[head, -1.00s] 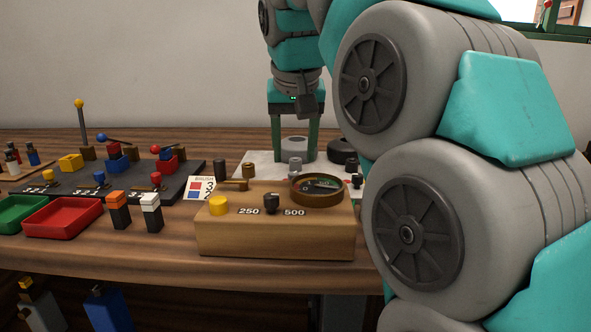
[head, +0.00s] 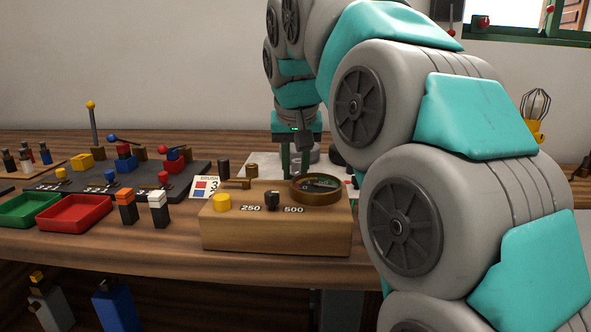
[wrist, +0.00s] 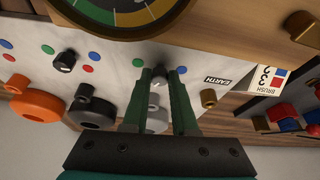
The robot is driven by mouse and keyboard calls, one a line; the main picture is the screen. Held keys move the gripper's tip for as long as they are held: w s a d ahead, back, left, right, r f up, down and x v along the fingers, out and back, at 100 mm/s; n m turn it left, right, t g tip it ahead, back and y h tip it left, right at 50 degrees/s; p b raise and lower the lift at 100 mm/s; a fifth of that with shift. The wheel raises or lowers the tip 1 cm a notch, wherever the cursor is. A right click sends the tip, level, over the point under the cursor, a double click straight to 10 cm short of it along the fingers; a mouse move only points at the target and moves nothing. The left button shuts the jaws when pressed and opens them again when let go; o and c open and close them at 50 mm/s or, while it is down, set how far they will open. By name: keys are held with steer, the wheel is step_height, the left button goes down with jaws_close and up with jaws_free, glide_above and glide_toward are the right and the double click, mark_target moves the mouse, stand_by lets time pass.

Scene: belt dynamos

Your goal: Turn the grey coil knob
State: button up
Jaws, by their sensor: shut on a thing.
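The grey coil knob (wrist: 158,86) shows between the fingertips in the wrist view, on a pale panel (wrist: 115,70). My gripper (wrist: 158,80) is shut on it, one green finger on each side. The grey coil (wrist: 154,104) lies just behind the knob and is partly hidden by the fingers. In the head view my gripper (head: 294,170) reaches down behind the wooden meter box (head: 275,232). The knob and fingertips are hidden there.
In the wrist view a black coil (wrist: 92,113), an orange coil (wrist: 38,106) and a black knob (wrist: 65,61) are to the left. A brass post (wrist: 208,98) stands to the right. The round dial (head: 317,190) is close in front.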

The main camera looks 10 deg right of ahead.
jaws_close()
steer(key=shift+n, duration=0.4)
steer(key=n, duration=0.1)
steer(key=n+y, duration=0.1)
steer(key=n, duration=0.1)
steer(key=n+y, duration=0.1)
steer(key=shift+d+n, duration=0.3)
steer(key=n, duration=0.1)
steer(key=n+y, duration=0.1)
steer(key=n, duration=0.1)
steer(key=n+g, duration=0.1)
steer(key=n, duration=0.1)
steer(key=shift+w+d+y, duration=0.2)
steer(key=shift+d+y, duration=0.1)
steer(key=shift+y, duration=0.1)
steer(key=shift+w+d+n+g+y, duration=0.1)
steer(key=shift+n+g+y, duration=0.3)
steer(key=shift+n, duration=1.1)
